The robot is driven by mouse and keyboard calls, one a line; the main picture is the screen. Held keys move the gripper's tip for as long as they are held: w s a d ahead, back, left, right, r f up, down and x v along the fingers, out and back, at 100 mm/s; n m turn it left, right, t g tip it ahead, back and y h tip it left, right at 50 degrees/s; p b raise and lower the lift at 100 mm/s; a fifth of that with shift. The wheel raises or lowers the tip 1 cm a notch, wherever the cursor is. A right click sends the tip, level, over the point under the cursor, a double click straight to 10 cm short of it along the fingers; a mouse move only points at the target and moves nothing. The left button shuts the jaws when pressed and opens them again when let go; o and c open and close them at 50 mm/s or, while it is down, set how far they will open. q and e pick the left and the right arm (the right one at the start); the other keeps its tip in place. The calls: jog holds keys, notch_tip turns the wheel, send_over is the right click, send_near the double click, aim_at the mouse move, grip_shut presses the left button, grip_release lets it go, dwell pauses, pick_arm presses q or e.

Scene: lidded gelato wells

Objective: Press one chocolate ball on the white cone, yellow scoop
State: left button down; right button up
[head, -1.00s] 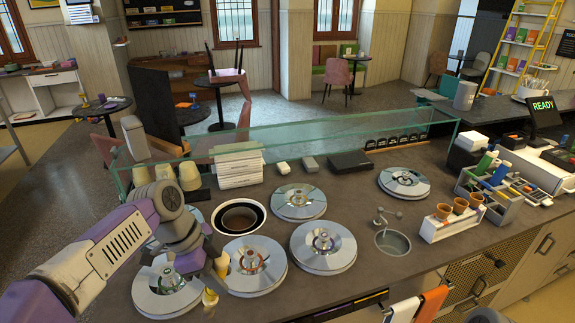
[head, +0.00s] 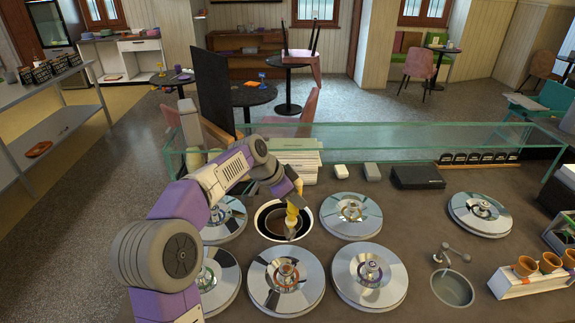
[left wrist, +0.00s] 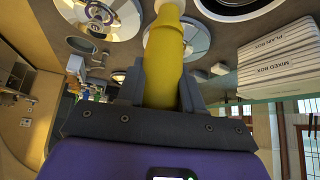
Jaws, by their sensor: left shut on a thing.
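My left gripper (head: 290,190) is shut on the yellow scoop (head: 293,208). The scoop's handle (left wrist: 165,65) stands out between the fingers in the left wrist view. The scoop points down at the open round well (head: 263,221), which has a white rim and a dark brown inside. Its lower end shows over the well's dark opening; whether it touches the gelato I cannot tell. Several orange-brown cones (head: 525,265) stand in a white holder (head: 520,286) at the right edge; I cannot make out a white cone. My right gripper is out of view.
Shiny lidded wells surround the open one, including a front lid (head: 285,281) and a right lid (head: 351,215). A glass guard (head: 400,140) runs along the back. White boxes (left wrist: 280,60) stand behind the well. A small sink (head: 452,288) lies to the right.

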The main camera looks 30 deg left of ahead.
pick_arm(q)
jog(key=w+a+f+n+t+y+p, duration=0.1)
jog(key=w+a+f+n+t+y, duration=0.2)
jog(key=w+a+n, duration=0.4)
jog(key=w+a+t+y, duration=0.1)
jog(key=w+a, duration=0.2)
jog(key=w, duration=0.3)
jog(key=shift+w+a+f, duration=0.15)
jog(key=shift+w+a, duration=0.05)
jog(key=shift+w, duration=0.2)
